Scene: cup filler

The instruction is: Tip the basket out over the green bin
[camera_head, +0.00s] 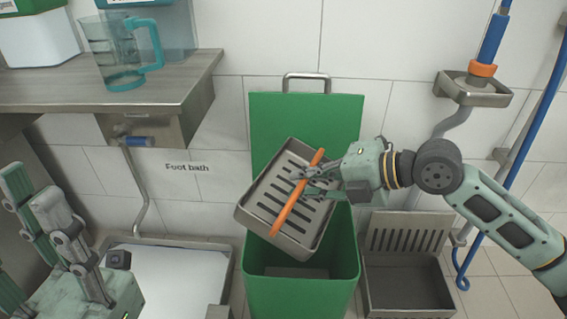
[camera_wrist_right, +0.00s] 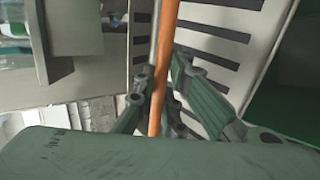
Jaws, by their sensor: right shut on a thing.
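The basket (camera_head: 262,200) is a grey metal tray with slots in its floor and an orange handle bar (camera_head: 283,217). It is held tilted above the open green bin (camera_head: 302,294). My right gripper (camera_head: 305,180) is shut on the orange handle, which also runs between the fingers in the right wrist view (camera_wrist_right: 158,100). The slotted floor of the basket shows in the head view, and no contents are seen in it. The bin's green lid (camera_head: 300,118) stands raised behind the basket. My left gripper (camera_head: 45,190) is at the lower left, away from the basket, with its fingers apart.
A steel counter (camera_head: 150,85) with a teal-handled jug (camera_head: 122,60) is at the upper left. A white foot bath (camera_head: 165,275) lies left of the bin. A slotted metal drain box (camera_head: 408,285) stands right of it. Blue hoses hang at the far right.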

